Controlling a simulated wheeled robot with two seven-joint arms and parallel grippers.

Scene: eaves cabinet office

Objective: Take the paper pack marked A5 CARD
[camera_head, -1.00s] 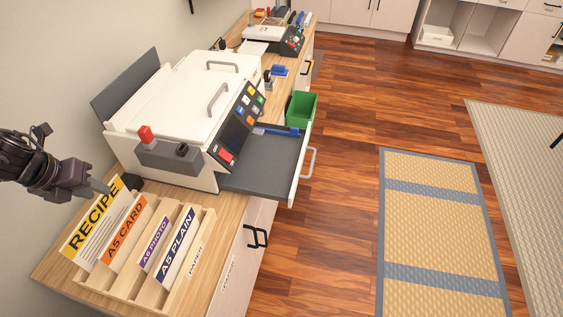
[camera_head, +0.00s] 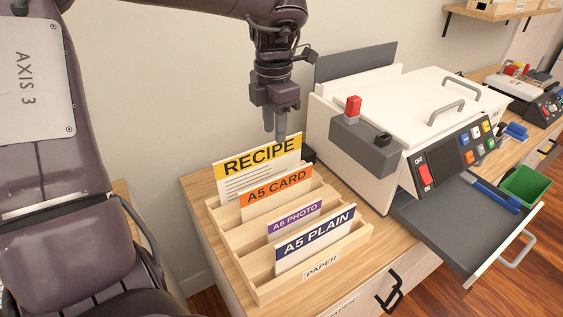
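The A5 CARD pack (camera_head: 277,195), with an orange label strip, stands upright in a slot of the wooden paper rack (camera_head: 262,292). Behind it is the RECIPE sheet (camera_head: 240,174) with a yellow heading. In front of it are the A6 PHOTO pack (camera_head: 294,218) and the A5 PLAIN pack (camera_head: 315,241). My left gripper (camera_head: 275,135) points down above the top edge of the RECIPE sheet, behind the A5 CARD pack in the picture. Its fingers look close together, and I cannot tell if there is a gap. My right gripper is not in view.
A white machine (camera_head: 400,110) with a red knob and a button panel stands right of the rack. Its grey tray (camera_head: 455,225) sticks out over the front edge. A green bin (camera_head: 525,186) is at the far right. A wall shelf (camera_head: 500,14) hangs at upper right.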

